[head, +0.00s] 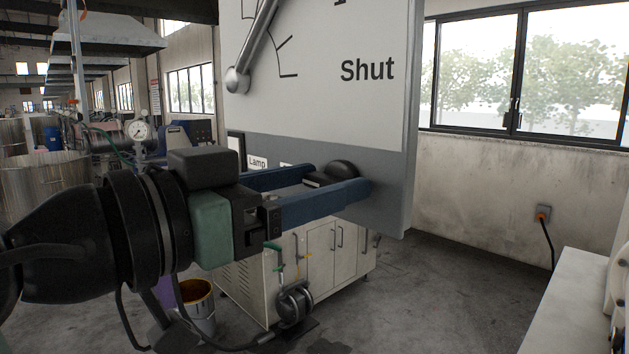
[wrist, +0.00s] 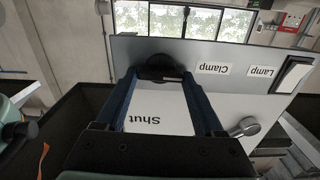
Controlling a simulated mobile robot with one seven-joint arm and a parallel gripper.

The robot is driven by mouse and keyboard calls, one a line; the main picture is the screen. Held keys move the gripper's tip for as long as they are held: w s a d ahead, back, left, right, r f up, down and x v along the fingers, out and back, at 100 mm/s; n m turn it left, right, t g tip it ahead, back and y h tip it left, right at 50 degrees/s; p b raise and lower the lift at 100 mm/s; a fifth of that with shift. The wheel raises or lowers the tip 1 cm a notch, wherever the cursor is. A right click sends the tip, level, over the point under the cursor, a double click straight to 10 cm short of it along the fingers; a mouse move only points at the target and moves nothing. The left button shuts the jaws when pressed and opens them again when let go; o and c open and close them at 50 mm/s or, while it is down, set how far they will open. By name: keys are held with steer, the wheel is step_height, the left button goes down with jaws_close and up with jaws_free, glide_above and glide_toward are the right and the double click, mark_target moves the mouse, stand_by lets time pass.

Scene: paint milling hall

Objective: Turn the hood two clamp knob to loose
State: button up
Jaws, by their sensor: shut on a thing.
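The clamp knob (head: 343,168) is black and rounded and sits on the grey lower band of a panel (head: 385,195). In the wrist view the knob (wrist: 158,64) lies beside a "Clamp" label (wrist: 214,69). My gripper (head: 343,183) has its two long blue fingers on either side of the knob and is shut on it. The fingertips also show in the wrist view (wrist: 160,76). The fingers hide part of the knob, and I cannot read its setting. No hood number shows on the panel.
A metal lever (head: 255,45) with a "Shut" mark is above on the panel. A lamp switch (wrist: 296,73) is beside the "Lamp" label (wrist: 262,72). A pale cabinet (head: 322,250) and a bucket (head: 198,305) stand below.

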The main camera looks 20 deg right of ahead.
steer(key=shift+n, duration=0.3)
steer(key=o, duration=1.4)
steer(key=shift+a, duration=0.1)
steer(key=b+v, duration=0.4)
steer(key=v, duration=0.9)
